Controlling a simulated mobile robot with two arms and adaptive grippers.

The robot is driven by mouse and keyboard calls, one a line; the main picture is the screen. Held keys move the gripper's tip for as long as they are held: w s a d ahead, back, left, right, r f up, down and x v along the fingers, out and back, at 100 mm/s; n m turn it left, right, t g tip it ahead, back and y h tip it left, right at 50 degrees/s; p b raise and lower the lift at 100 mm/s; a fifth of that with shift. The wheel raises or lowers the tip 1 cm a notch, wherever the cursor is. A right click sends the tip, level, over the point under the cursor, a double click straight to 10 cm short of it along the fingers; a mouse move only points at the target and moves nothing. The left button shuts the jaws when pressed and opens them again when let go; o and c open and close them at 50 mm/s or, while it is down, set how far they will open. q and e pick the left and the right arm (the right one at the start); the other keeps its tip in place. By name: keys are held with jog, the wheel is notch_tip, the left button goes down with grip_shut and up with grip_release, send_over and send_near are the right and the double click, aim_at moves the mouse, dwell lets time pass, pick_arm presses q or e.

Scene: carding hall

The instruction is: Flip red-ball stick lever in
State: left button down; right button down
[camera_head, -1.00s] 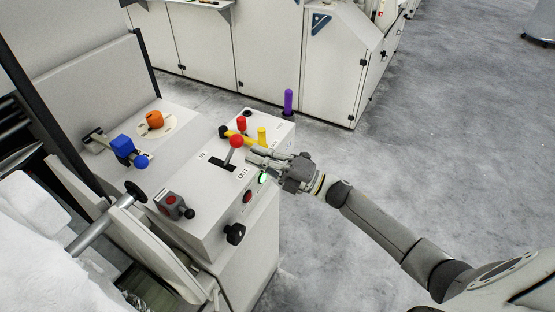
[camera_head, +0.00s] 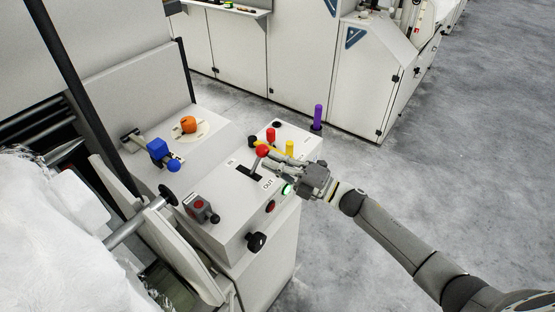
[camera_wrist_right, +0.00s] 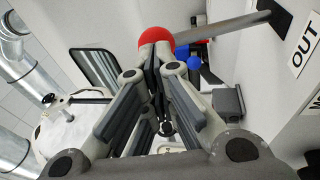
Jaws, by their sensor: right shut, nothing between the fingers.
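The red-ball stick lever (camera_head: 263,150) stands up from a dark slot on the machine's panel, between the IN label (camera_head: 232,162) and the OUT label (camera_head: 267,184). In the right wrist view its red ball (camera_wrist_right: 157,37) is just beyond my fingertips, and its grey stick runs right to the slot near the OUT label (camera_wrist_right: 304,45). My right gripper (camera_head: 272,160) is shut and empty on the lever's right side, fingertips close to the ball. I cannot tell whether they touch it. My left gripper is not in view.
A blue block handle (camera_head: 157,149), an orange knob (camera_head: 189,124) and a grey box with a red button (camera_head: 197,204) are on the left. Open floor lies right.

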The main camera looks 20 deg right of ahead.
jog(key=w+a+r+h+p, duration=0.1)
jog(key=p, duration=0.1)
jog(key=w+a+r+g+h+p, duration=0.1)
jog(key=w+p, duration=0.1)
jog(key=p, duration=0.1)
jog(key=w+a+r+g+p, duration=0.1)
jog(key=p, duration=0.1)
jog(key=shift+w+a+r+m+h, duration=0.1)
jog(key=shift+w+a+m+h, duration=0.1)
jog(key=shift+m+h, duration=0.15)
jog(key=w+b+x, duration=0.1)
jog(key=b+x, duration=0.1)
jog(key=x, duration=0.6)
jog(key=shift+d+r, duration=0.35)
jog(key=shift+d, duration=0.05)
jog(key=shift+s, duration=0.1)
